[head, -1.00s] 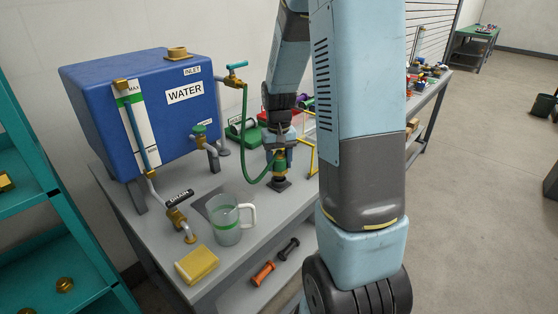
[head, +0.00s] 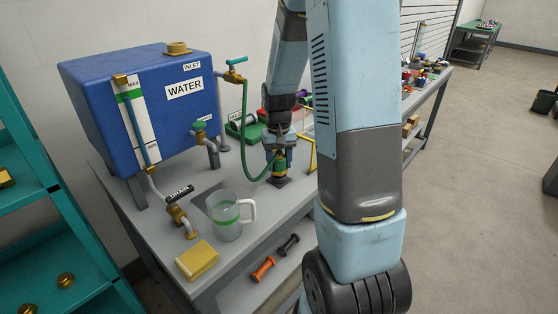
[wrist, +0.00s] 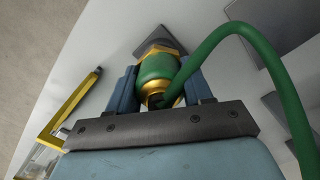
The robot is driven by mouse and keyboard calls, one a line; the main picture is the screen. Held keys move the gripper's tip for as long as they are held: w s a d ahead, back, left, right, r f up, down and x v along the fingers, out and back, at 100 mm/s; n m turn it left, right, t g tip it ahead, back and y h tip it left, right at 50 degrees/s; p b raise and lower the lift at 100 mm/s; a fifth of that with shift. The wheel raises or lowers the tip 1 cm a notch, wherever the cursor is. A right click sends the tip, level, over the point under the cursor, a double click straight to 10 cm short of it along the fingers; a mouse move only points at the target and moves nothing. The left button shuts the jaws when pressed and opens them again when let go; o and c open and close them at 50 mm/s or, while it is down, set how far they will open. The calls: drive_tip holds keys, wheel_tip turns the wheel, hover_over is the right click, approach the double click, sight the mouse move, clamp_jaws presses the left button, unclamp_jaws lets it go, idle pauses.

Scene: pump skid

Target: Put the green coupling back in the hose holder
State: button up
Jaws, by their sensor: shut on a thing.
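The green coupling (head: 279,166), with brass-coloured ends, is upright between the fingers of my gripper (head: 279,158). It also shows in the wrist view (wrist: 156,70), gripped between two blue-grey fingers (wrist: 158,90). The hose holder (head: 279,182) is a small dark block on the bench, directly below the coupling; part of it shows beyond the coupling in the wrist view (wrist: 153,46). The coupling's lower end is at or just over the holder; I cannot tell whether it is seated. The green hose (head: 245,140) runs from the coupling up to the inlet valve.
The blue water tank (head: 150,100) stands at the left of the bench. A clear jug (head: 226,218) and a yellow sponge (head: 197,260) are near the front edge. A yellow frame (wrist: 68,112) stands close to my gripper. Teal shelves (head: 45,215) are at far left.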

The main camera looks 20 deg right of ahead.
drive_tip(key=shift+f, duration=0.5)
idle(0.3)
drive_tip(key=o, duration=1.3)
drive_tip(key=shift+o, duration=0.2)
drive_tip(key=r, duration=1.3)
drive_tip(key=shift+w+r, duration=0.3)
drive_tip(key=shift+r, duration=0.05)
